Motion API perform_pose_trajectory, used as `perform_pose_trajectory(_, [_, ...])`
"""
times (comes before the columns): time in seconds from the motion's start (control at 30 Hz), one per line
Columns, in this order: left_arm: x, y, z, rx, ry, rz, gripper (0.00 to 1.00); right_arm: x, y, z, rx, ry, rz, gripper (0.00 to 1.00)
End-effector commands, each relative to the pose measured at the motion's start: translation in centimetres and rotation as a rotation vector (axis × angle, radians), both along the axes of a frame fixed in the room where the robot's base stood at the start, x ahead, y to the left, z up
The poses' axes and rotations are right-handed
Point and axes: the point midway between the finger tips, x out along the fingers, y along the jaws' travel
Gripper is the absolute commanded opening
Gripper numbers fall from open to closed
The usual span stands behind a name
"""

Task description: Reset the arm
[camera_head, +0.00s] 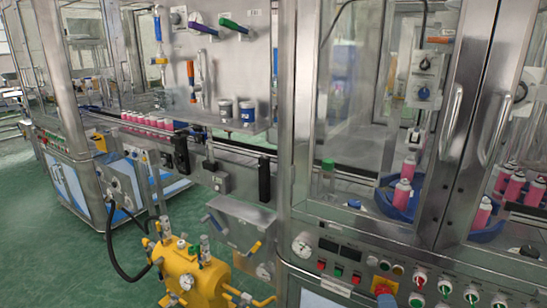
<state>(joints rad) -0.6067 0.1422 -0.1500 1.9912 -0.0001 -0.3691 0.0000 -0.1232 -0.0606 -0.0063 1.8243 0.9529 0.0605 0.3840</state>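Neither of my arms nor my grippers shows in the head view. Several pink cans (150,122) stand in a row on the conveyor (225,140) at the left. Inside the glass-fronted machine (340,207), pink cans (403,186) stand by a blue rotary part (386,205). More pink cans (482,212) stand behind the right door.
A yellow tank (190,280) with gauges and valves stands low at the front. A control panel (420,285) with buttons and knobs runs along the lower right. Steel door handles (450,125) stick out. Green floor (50,250) is open at the left.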

Motion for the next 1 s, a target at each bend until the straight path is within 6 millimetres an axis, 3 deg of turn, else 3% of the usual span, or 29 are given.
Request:
perform_pose_trajectory(0.27, [0.0,0.0,0.0,0.0,0.0,0.0,0.55,-4.5,1.6,-4.5,-0.735,0.225,0.159,0.35])
perform_pose_trajectory(0.53, [0.2,0.0,0.1,0.0,-0.004,-0.002,0.55,-12.2,-0.2,-10.6,-1.311,0.477,0.309,0.35])
perform_pose_trajectory(0.63, [0.4,-0.1,0.1,0.0,-0.006,-0.002,0.55,-15.7,-1.2,-12.3,-1.428,0.553,0.354,0.35])
perform_pose_trajectory(0.8, [0.5,-0.1,0.2,0.0,-0.009,-0.004,0.55,-20.0,-2.0,-14.3,-1.459,0.616,0.408,0.35])
perform_pose_trajectory(1.0, [0.5,-0.1,0.2,0.0,-0.008,-0.003,0.55,-22.1,-2.5,-15.3,-1.455,0.654,0.43,0.35])
